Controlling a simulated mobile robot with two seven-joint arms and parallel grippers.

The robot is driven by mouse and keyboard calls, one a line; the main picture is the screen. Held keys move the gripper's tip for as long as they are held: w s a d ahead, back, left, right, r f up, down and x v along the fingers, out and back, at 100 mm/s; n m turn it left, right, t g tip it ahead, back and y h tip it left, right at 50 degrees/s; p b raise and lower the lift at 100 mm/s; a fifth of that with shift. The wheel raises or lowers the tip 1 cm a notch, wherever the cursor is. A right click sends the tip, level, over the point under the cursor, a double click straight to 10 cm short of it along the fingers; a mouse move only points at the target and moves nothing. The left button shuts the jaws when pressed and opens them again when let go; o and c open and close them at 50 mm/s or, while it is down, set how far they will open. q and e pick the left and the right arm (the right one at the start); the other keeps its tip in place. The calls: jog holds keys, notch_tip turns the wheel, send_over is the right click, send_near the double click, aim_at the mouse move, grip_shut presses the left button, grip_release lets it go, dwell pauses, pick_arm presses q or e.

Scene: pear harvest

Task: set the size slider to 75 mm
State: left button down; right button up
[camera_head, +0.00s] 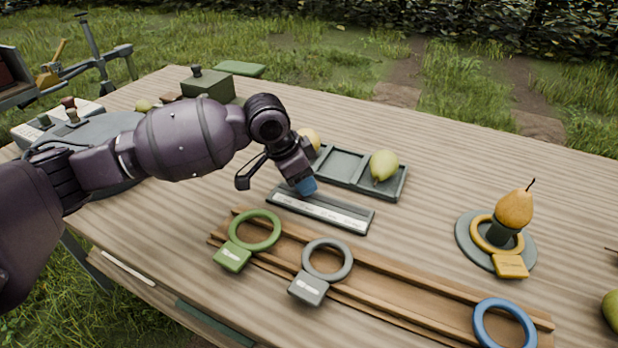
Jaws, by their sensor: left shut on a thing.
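The size slider is a dark bar with a pale scale strip (325,213) on the table, just left of the picture's middle. Its blue knob (306,186) sits near the left end of the bar. My left gripper (300,180) comes down from above and is shut on the blue knob. The fingertips partly hide the knob. The scale's marks are too small to read. My right gripper is not in view.
Behind the slider is a grey divided tray (342,165) with a green pear (384,165). In front is a wooden rack (390,285) with green (255,230), grey (327,259) and blue (504,322) rings. At right, an orange pear (514,208) stands on a round base within a yellow ring.

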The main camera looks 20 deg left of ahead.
aim_at(289, 189)
pick_arm(q)
jog(key=shift+a+r+p, duration=0.2)
jog(key=shift+a+p, duration=0.05)
jog(key=shift+a, duration=0.4)
jog(key=shift+a+r+p, duration=0.15)
jog(key=shift+a+p, duration=0.1)
jog(key=shift+a, duration=0.35)
jog(key=shift+a+f, duration=0.15)
jog(key=shift+a, duration=0.15)
jog(key=shift+w+f, duration=0.1)
jog(key=shift+f, duration=0.15)
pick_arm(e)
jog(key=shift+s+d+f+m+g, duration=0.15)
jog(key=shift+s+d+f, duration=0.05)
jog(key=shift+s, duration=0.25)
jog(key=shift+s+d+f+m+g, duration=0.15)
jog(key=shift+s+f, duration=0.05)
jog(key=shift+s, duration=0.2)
pick_arm(q)
jog(key=shift+a, duration=0.1)
jog(key=c, duration=1)
grip_release()
jog(key=o, duration=0.3)
jog(key=shift+a, duration=0.15)
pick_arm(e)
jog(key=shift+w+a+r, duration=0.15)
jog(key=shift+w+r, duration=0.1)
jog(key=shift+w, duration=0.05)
